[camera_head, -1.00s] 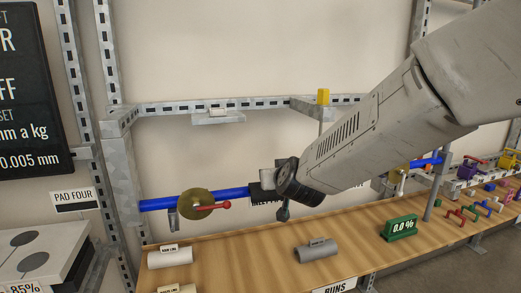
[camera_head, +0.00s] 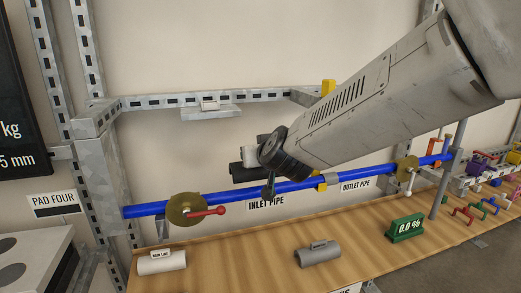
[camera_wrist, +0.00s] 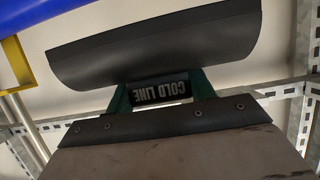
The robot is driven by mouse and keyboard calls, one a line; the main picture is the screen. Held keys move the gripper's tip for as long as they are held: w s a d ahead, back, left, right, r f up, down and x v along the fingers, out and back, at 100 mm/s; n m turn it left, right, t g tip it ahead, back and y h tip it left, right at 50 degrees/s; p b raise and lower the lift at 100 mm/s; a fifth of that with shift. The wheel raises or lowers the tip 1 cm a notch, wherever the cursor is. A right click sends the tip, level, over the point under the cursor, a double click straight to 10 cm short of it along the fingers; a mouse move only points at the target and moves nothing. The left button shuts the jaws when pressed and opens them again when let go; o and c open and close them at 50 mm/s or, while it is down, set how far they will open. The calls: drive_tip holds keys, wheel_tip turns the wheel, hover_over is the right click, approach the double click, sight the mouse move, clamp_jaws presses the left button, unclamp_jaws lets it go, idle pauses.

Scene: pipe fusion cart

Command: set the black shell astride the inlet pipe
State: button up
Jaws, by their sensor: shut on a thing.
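The black shell (camera_head: 238,173) shows in the head view just above the blue inlet pipe (camera_head: 225,196), partly hidden by my wrist. In the wrist view the shell (camera_wrist: 160,42) is a long dark curved half-pipe with a small handle block marked "COLD LINE" (camera_wrist: 160,90). My gripper (camera_wrist: 161,88) has green fingers, one on each side of this block, and is shut on it. The blue inlet pipe runs along the wall above its "INLET PIPE" sign (camera_head: 267,203). A blue pipe (camera_wrist: 12,50) shows at the upper left of the wrist view, apart from the shell.
A brass disc with a red lever (camera_head: 187,209) sits on the pipe's left part. A yellow and grey clamp (camera_head: 325,182) lies right of my wrist.

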drive_tip(key=shift+f, duration=2.9)
drive_tip(key=shift+f, duration=0.25)
drive_tip(key=o, duration=1)
drive_tip(key=shift+o, duration=0.2)
